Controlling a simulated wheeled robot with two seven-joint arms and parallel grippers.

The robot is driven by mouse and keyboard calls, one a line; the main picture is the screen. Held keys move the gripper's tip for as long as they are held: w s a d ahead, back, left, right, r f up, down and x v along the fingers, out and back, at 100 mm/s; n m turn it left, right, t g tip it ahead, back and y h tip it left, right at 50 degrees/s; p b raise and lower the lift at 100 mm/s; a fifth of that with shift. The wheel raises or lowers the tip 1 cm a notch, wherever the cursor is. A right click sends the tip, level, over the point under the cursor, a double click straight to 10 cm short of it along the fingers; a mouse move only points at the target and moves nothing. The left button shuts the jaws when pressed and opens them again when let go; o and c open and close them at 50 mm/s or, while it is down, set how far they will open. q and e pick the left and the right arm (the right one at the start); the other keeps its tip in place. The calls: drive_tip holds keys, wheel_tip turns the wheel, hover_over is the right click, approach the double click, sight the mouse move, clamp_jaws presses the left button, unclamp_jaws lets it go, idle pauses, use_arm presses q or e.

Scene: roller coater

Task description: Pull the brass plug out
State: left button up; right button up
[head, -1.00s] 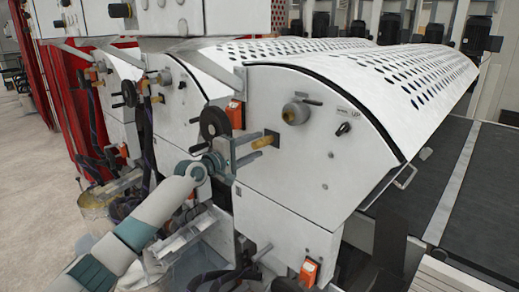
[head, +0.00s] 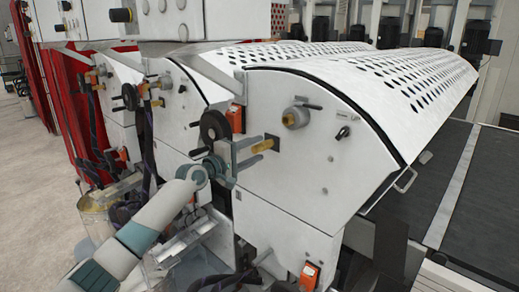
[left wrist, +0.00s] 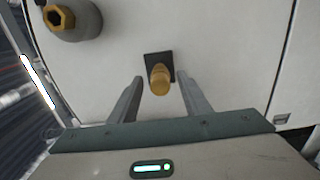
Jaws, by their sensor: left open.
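The brass plug (head: 262,146) sticks out of a dark square plate on the white side panel of the coater (head: 310,190). In the left wrist view the plug (left wrist: 159,80) points toward the camera, in front of its dark plate (left wrist: 152,60). My left gripper (head: 246,155) is open at the plug's outer end. In the left wrist view its two fingers (left wrist: 160,92) stand on either side of the plug, with gaps on both sides. My right gripper is in neither view.
A grey round fitting with a brass centre (head: 294,117) sits above and right of the plug. A black handwheel (head: 214,124) and an orange box (head: 235,115) are close by on the left. A dark conveyor (head: 400,235) lies to the right.

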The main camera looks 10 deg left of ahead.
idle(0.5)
use_arm(q)
clamp_jaws()
drive_tip(key=shift+a+p, duration=0.1)
drive_tip(key=shift+p, duration=0.2)
drive_tip(key=shift+s+a+p, duration=0.3)
drive_tip(key=shift+s+a, duration=0.1)
drive_tip(key=shift+s, duration=0.2)
drive_tip(key=shift+s+a, duration=0.1)
drive_tip(key=shift+s, duration=0.05)
drive_tip(key=shift+s+p, duration=0.1)
drive_tip(key=shift+p, duration=0.2)
